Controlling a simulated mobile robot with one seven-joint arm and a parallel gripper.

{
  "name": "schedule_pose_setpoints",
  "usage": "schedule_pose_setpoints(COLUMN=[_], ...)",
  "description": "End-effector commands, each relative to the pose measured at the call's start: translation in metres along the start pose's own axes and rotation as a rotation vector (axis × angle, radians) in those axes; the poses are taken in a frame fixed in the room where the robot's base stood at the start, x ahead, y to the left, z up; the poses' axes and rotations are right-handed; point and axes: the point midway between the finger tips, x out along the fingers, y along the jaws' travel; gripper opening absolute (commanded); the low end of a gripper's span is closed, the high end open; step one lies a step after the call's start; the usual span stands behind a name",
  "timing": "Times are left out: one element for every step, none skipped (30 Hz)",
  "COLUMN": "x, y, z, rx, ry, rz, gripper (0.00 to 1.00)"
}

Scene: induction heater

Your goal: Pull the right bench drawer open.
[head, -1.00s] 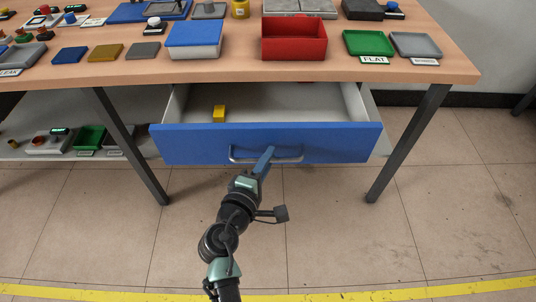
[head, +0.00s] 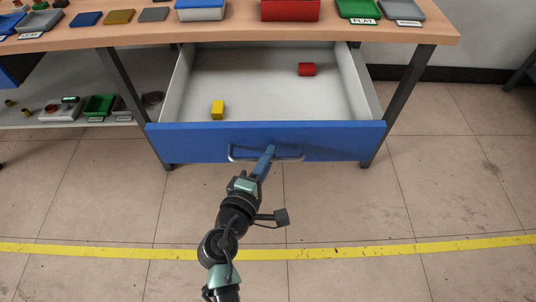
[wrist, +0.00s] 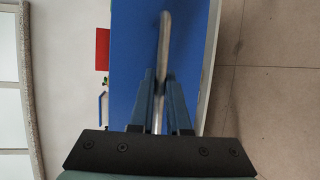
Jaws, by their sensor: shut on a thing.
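The right bench drawer (head: 330,143) has a blue front and a pale interior, and stands far out from under the bench in the head view. Its curved metal handle (head: 291,156) runs across the front. My gripper (head: 267,152) is shut on this handle near its middle. In the wrist view the fingers (wrist: 160,100) lie on both sides of the metal handle bar (wrist: 165,50), with the blue drawer front (wrist: 135,40) behind. A yellow block (head: 218,109) and a red piece (head: 306,69) lie inside the drawer.
The wooden bench top (head: 240,32) carries a red bin (head: 290,10), a green tray (head: 357,9) and other items. Dark bench legs (head: 400,105) stand on both sides of the drawer. A lower shelf (head: 60,117) holds several items at left. The tiled floor in front is clear.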

Motion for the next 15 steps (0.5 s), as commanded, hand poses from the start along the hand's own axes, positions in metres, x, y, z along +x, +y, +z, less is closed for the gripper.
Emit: schedule_pose_setpoints(x=[-0.0007, -0.0007, -0.0007, -0.0007, -0.0007, -0.0007, -0.0007, -0.0006, -0.0006, -0.0006, -0.0006, -0.0005, -0.0004, -0.0004, -0.0003], y=[-0.0004, -0.0004, -0.0004, -0.0004, -0.0004, -0.0004, -0.0003, -0.0003, -0.0003, -0.0003, -0.0003, -0.0002, -0.0002, -0.0002, -0.0001], z=[-0.0012, -0.0012, -0.0012, -0.0012, -0.0012, -0.0012, -0.0013, -0.0013, -0.0013, -0.0013, -0.0012, -0.0011, -0.001, -0.0009, -0.0008], rx=[0.0, 0.0, 0.0, 0.0, 0.0, 0.0, 0.0, 0.0, 0.0, 0.0, 0.0, 0.0, 0.0, 0.0, 0.0], ry=[0.003, 0.003, 0.003, 0.003, 0.003, 0.003, 0.003, 0.003, 0.003, 0.003, 0.003, 0.003, 0.003, 0.002, 0.002], rz=[0.0, 0.0, 0.0, 0.0, 0.0, 0.0, 0.0, 0.0, 0.0, 0.0, 0.0, 0.0, 0.0, 0.0, 0.0], gripper=[0.0, 0.0, 0.0, 0.0, 0.0, 0.0, 0.0, 0.0, 0.18, 0.24, 0.29, 0.36, 0.42, 0.45, 0.45])
